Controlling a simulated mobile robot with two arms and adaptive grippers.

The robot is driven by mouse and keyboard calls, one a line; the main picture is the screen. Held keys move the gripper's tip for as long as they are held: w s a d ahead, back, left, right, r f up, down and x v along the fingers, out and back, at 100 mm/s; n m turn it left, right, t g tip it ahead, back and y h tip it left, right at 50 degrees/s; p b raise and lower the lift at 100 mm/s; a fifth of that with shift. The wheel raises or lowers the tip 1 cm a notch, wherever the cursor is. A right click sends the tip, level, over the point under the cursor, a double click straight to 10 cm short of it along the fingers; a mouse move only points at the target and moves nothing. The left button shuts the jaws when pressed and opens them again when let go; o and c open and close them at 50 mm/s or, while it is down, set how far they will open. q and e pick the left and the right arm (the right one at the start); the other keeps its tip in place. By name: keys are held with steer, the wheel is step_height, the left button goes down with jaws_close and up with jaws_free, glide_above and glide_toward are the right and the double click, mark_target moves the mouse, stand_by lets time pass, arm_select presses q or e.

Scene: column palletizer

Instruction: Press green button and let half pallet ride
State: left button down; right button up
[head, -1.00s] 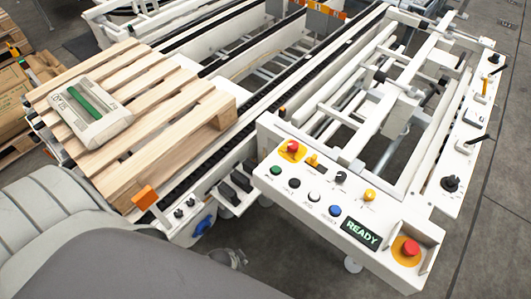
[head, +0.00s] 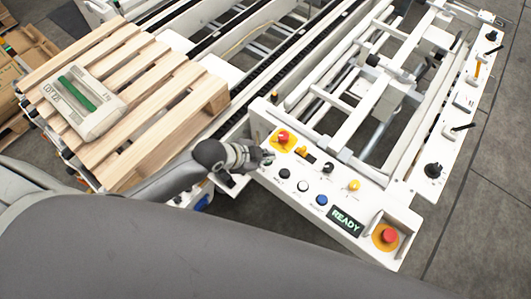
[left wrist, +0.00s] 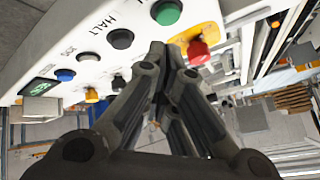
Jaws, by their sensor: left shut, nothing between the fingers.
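The control panel (head: 335,205) is white, with a row of buttons and a lit READY display (head: 345,221). My left gripper (head: 266,157) is shut and empty at the panel's left end, and it hides the green button in the head view. In the left wrist view the green button (left wrist: 167,12) shows just above the closed fingertips (left wrist: 164,50), between a black HALT button (left wrist: 120,39) and a red knob (left wrist: 198,52). I cannot tell whether the fingers touch anything. The wooden half pallet (head: 150,110) sits on the conveyor at the left. My right gripper is not in view.
A grey-white case with a green strip (head: 83,104) lies on the pallet. A red emergency stop (head: 389,236) is at the panel's right corner. A white frame with levers (head: 455,130) stands behind it. Cardboard boxes (head: 32,48) are at the far left.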

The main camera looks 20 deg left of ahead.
arm_select(q)
step_height(320, 180, up, 6)
steer(key=w+m+h+p, duration=0.1)
steer(key=w+m, duration=0.1)
steer(key=m, duration=0.2)
steer(key=shift+w+d+m+h, duration=0.15)
steer(key=shift+d+m+h, duration=0.15)
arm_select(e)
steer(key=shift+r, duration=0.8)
arm_select(q)
steer(key=shift+f, duration=0.2)
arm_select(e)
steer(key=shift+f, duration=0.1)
arm_select(q)
steer(key=b, duration=0.7)
glide_above(268, 163)
steer(key=f, duration=0.7)
steer(key=shift+w, duration=0.2)
steer(key=shift+f+b, duration=0.5)
steer(key=shift+f, duration=0.3)
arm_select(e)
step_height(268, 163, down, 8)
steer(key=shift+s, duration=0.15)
arm_select(q)
steer(key=shift+f, duration=0.4)
